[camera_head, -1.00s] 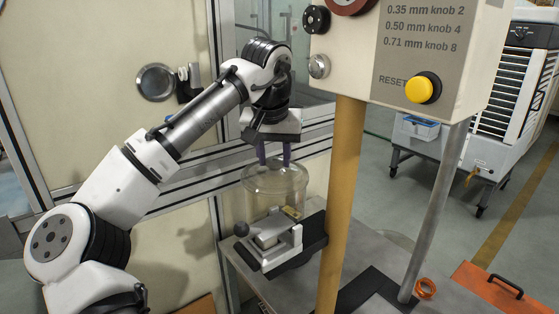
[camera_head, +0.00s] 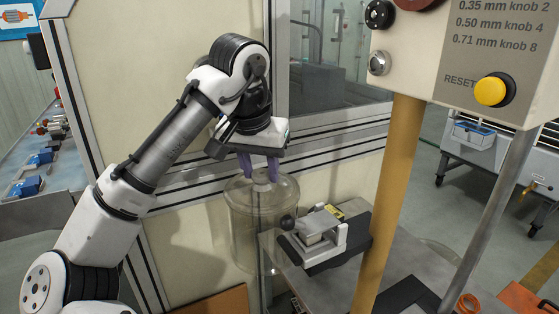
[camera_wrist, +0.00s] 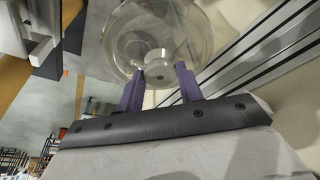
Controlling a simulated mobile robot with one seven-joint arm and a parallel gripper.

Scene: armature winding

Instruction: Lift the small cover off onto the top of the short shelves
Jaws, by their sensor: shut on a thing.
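The small cover (camera_head: 244,232) is a clear, see-through round jar shape with a pale knob on top. In the head view it hangs upright below my gripper (camera_head: 260,182), beside the left edge of the grey table (camera_head: 408,262). My gripper's two purple fingers are shut on the knob. The wrist view shows the cover's round outline (camera_wrist: 118,32) past the fingertips (camera_wrist: 160,72), with the knob between them. The cover's lower end is hard to make out against the panel. I cannot identify the short shelves for certain.
A metal clamp fixture (camera_head: 320,234) with a dark ball handle is close to the cover's right side. A yellow post (camera_head: 390,185) carries the control box (camera_head: 440,60). A framed cabinet wall stands behind. A brown board (camera_head: 222,302) lies low, and a bench with blue parts (camera_head: 32,187) is at left.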

